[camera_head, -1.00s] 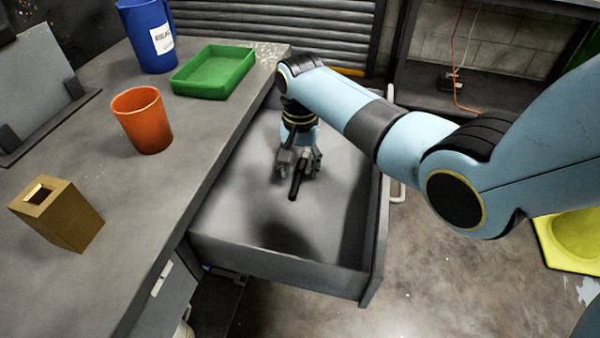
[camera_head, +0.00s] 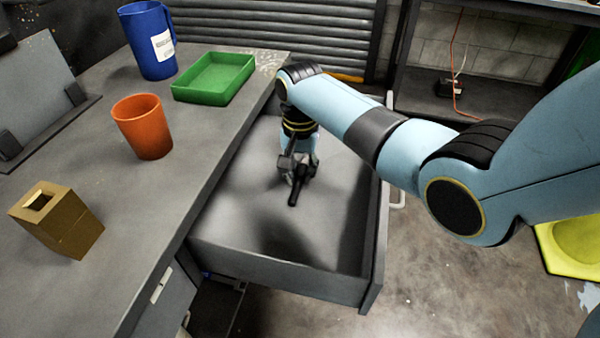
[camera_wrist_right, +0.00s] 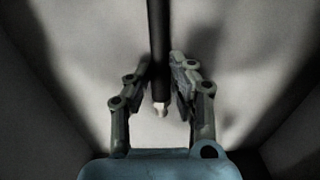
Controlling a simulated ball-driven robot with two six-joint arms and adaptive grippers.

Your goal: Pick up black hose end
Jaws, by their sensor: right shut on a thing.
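The black hose end (camera_head: 298,187) is a short dark rod inside the open grey drawer (camera_head: 280,256). In the right wrist view the black hose end (camera_wrist_right: 157,45) runs down from the top edge, with a small pale tip at its lower end. My right gripper (camera_head: 296,172) reaches down into the drawer and is shut on the hose end. In the right wrist view its fingers (camera_wrist_right: 160,75) stand on either side of the rod. Whether the hose end touches the drawer floor is hard to tell. My left gripper is not in view.
On the grey workbench (camera_head: 195,200) left of the drawer stand a blue jug (camera_head: 147,45), a green tray (camera_head: 214,78), an orange cup (camera_head: 142,128) and a brown box (camera_head: 62,222). The drawer's walls surround my gripper. A yellow object (camera_head: 570,245) lies on the floor at right.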

